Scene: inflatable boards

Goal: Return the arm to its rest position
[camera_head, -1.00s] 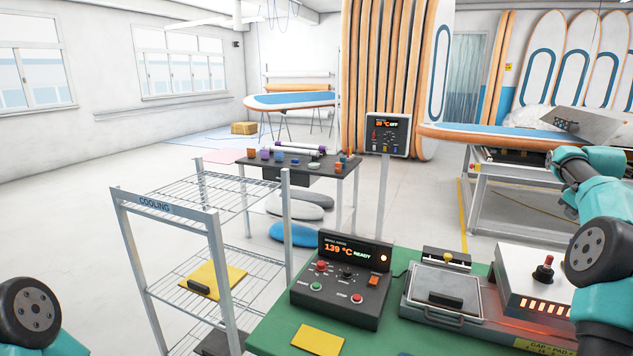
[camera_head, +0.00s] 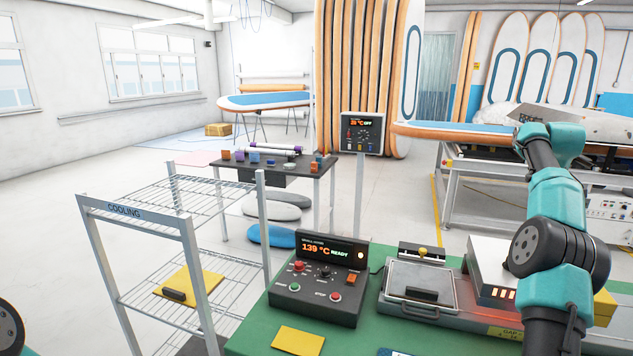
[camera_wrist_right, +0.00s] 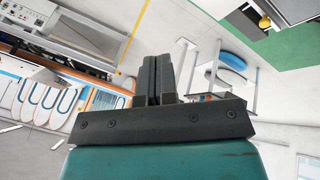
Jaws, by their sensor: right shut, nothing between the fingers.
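My right arm (camera_head: 558,225), teal with dark joints, rises at the right of the head view, over the right end of the green bench. Its forearm is bent and points away from me. In the right wrist view my right gripper (camera_wrist_right: 161,75) has its two dark fingers together, with nothing between them. The gripper is up in the air, apart from the bench and the boards. Of my left arm only a dark joint (camera_head: 8,328) shows at the lower left edge; its gripper is out of view.
The green bench (camera_head: 255,335) carries a control box (camera_head: 320,275) reading 139 °C READY, a hinged press (camera_head: 420,285) and a white heater unit (camera_head: 488,262) partly behind my right arm. A cooling rack (camera_head: 130,212) stands left. A paddle-board table (camera_head: 475,170) is behind the arm.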

